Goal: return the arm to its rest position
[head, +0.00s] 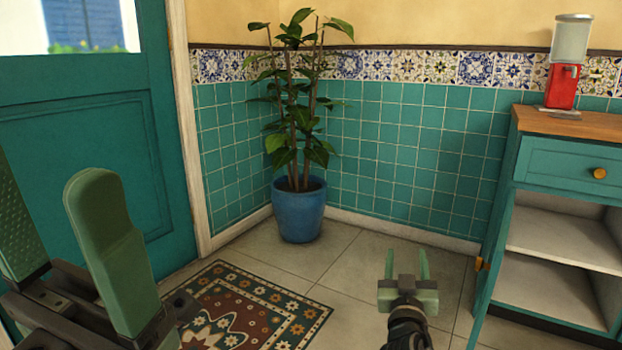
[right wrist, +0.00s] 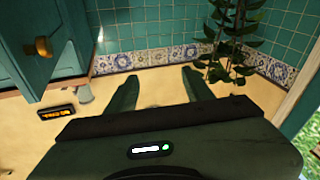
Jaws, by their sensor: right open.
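My right gripper (head: 406,254) is low in the middle right of the head view, above the tiled floor. Its two green fingers point away from me and stand apart, with nothing between them. In the right wrist view, the same fingers (right wrist: 158,85) are apart and empty, with the room seen upside down. My left gripper (head: 46,178) is large and close at the lower left of the head view. Its two green fingers are apart with nothing between them. No teapot or samovar shows in either view.
A teal cabinet (head: 553,160) with an open shelf stands at the right, a red dispenser (head: 563,88) on its top. A blue potted plant (head: 299,212) stands in the corner. A teal door (head: 90,115) is at the left. A patterned rug (head: 265,310) lies on the floor.

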